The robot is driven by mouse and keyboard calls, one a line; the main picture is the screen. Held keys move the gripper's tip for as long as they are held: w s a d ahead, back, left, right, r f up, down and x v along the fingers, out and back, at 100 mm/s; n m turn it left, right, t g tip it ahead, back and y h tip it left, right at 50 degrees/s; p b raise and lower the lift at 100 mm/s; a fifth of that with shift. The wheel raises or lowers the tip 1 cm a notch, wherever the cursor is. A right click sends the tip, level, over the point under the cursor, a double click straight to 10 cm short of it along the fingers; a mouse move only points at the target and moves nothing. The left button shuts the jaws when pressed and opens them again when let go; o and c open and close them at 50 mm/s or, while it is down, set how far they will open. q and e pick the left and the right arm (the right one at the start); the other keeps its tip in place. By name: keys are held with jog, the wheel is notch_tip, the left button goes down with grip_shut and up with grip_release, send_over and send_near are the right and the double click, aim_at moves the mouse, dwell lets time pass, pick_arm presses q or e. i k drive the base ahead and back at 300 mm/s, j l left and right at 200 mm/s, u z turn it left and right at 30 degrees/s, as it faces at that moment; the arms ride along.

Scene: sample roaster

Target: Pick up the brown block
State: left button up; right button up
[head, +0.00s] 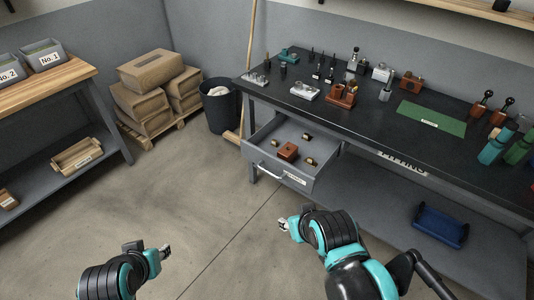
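A brown block (288,151) lies in the open grey drawer (262,146) under the black bench, among a few small brass-coloured pieces (309,161). Another reddish-brown block-like piece (341,95) stands on the bench top above the drawer, and a smaller one (411,83) is farther back. My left gripper (167,251) is over the floor at lower left, well away from the drawer. My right gripper (282,224) is over the floor in front of the drawer, below its handle in the picture. Neither gripper touches a block; their finger gaps are too small to judge.
The black bench top (385,125) holds several small tools and a green mat (432,117). A blue tray (440,226) sits on the lower shelf. A dark bin (219,110) and stacked sacks (151,70) stand behind. The floor (190,190) before the drawer is clear.

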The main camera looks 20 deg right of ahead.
aim_at(288, 156)
jog(key=i+j, duration=0.2)
jog(key=i+j+z, duration=0.1)
jog(key=z, duration=0.3)
jog(key=i+j+z, duration=0.15)
jog(key=z, duration=0.25)
jog(key=i+j+z, duration=0.1)
jog(key=z, duration=0.3)
jog(key=j+z, duration=0.1)
jog(key=z, duration=0.35)
